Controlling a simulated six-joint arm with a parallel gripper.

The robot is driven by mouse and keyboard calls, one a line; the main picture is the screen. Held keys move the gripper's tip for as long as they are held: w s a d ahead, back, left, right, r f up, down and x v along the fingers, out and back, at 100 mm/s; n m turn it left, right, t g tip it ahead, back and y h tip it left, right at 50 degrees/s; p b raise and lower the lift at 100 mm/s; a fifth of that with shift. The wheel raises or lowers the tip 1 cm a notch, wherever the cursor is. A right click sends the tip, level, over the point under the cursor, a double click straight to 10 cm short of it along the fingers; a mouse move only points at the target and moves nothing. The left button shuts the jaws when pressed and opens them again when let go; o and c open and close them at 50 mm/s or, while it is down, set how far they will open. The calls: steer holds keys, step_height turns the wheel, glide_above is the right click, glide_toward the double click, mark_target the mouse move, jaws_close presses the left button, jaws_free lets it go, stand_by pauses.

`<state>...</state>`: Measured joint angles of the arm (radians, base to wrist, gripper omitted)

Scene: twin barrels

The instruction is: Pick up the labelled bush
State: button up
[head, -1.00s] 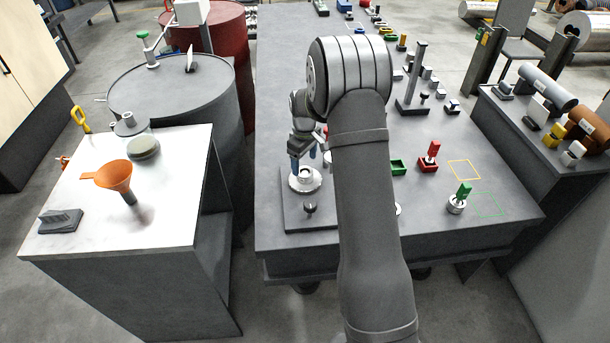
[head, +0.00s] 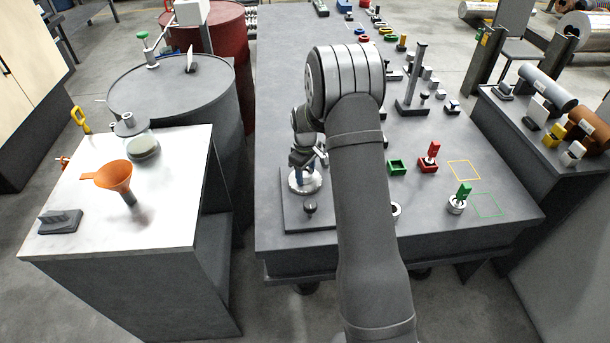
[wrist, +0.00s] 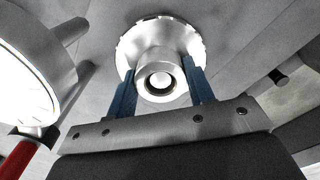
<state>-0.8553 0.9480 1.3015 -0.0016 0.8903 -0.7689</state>
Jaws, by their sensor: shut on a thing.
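A silver metal bush (wrist: 158,61), a short cylinder with a round bore facing the camera, stands between the two blue fingers of my gripper (wrist: 159,70) in the wrist view. The fingers are shut on its sides. It lies against a wider silver disc with a notched rim (wrist: 128,44); I cannot tell whether the two are apart. In the head view my gripper (head: 306,160) is low over the round silver seat (head: 305,182) on a dark plate at the bench's front left. The bush is mostly hidden there. No label is readable on it.
A small black knob (head: 311,208) stands in front of the seat. Right of my arm are a green tray (head: 398,166), a red block (head: 428,165) and a green-topped part (head: 459,200). A white dial (wrist: 20,75) is close at the wrist view's left.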

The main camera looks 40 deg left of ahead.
step_height(320, 180, up, 11)
steer(key=shift+r, duration=0.2)
stand_by(0.4)
steer(key=shift+d, duration=0.1)
stand_by(0.3)
